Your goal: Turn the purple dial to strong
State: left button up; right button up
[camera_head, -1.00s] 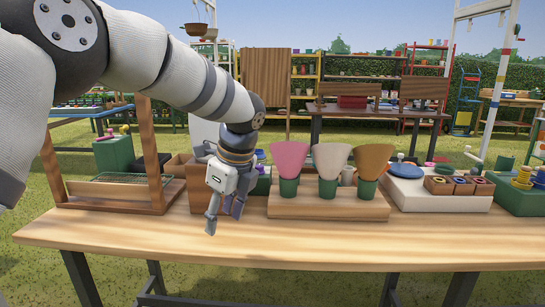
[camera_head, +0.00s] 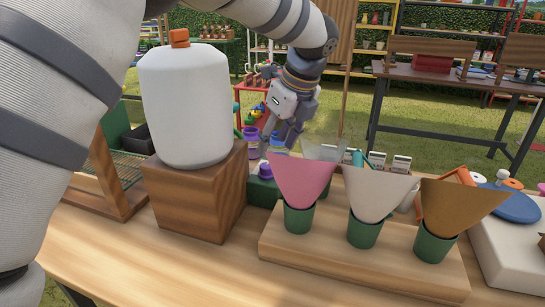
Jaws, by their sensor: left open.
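The purple dial (camera_head: 265,169) sits on a low green base (camera_head: 262,191) between the wooden block and the pink cone. My left gripper (camera_head: 277,147) is open and empty, pointing down, just above and slightly right of the dial in the picture. I cannot tell whether a fingertip touches the dial. The dial's markings are too small to read. My right gripper is not in view.
A white tank with an orange cap (camera_head: 185,105) stands on a wooden block (camera_head: 195,190) to the left. Pink (camera_head: 300,180), white (camera_head: 375,198) and brown (camera_head: 455,205) cones in green cups stand close in front and right. Purple-rimmed jars (camera_head: 250,140) are behind.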

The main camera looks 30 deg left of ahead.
aim_at(267, 165)
pick_arm(q)
jog(key=x, duration=0.7)
jog(key=shift+w+f, duration=0.15)
jog(key=shift+c, duration=0.4)
grip_shut()
